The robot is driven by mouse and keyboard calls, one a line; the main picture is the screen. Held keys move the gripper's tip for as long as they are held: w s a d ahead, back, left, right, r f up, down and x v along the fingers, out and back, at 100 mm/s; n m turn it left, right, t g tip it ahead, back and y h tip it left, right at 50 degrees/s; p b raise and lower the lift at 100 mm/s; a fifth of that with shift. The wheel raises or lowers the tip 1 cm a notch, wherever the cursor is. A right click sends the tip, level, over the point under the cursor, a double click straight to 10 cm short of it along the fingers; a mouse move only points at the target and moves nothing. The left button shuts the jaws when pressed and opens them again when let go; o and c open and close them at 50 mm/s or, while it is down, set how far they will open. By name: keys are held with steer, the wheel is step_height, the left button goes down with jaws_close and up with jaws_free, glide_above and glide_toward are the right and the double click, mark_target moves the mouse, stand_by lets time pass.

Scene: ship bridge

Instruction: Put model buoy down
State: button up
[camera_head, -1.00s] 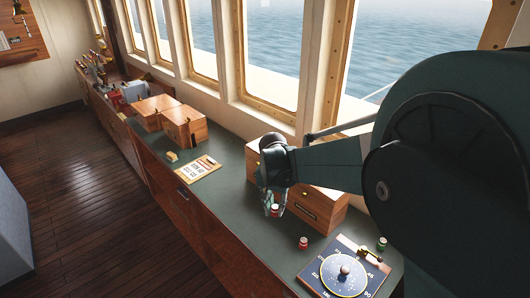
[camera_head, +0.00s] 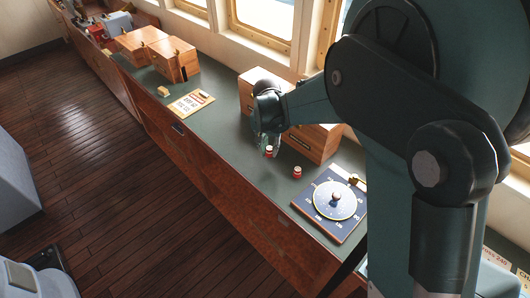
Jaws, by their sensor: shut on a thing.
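My gripper (camera_head: 267,146) points down over the green-topped counter (camera_head: 222,128), in front of a wooden box. It is shut on a small red and white model buoy (camera_head: 269,152), partly hidden between the fingers. The held buoy is at or just above the counter surface; I cannot tell whether it touches. A second small red and white buoy (camera_head: 297,172) stands upright on the counter, to the right and nearer, apart from my gripper.
The wooden box (camera_head: 312,142) stands close behind my gripper. A board with a round blue dial (camera_head: 334,200) lies to the right. A card (camera_head: 191,103), a small yellowish block (camera_head: 163,91) and more wooden boxes (camera_head: 178,60) are to the left. Clear counter lies left of my gripper.

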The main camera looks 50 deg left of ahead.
mark_target(269, 164)
steer(key=shift+f, duration=1)
steer(key=shift+f, duration=1.85)
steer(key=shift+f, duration=0.1)
steer(key=o, duration=0.7)
steer(key=shift+c, duration=0.2)
steer(key=shift+o, duration=0.2)
steer(key=shift+s+d+r, duration=0.1)
steer(key=shift+s+r, duration=0.1)
steer(key=shift+r, duration=1.8)
steer(key=shift+s+d+r, duration=0.1)
steer(key=shift+s+r, duration=0.15)
steer(key=shift+r, duration=1.8)
steer(key=shift+s+d+r, duration=0.1)
steer(key=shift+s+r, duration=0.1)
steer(key=shift+r, duration=1.8)
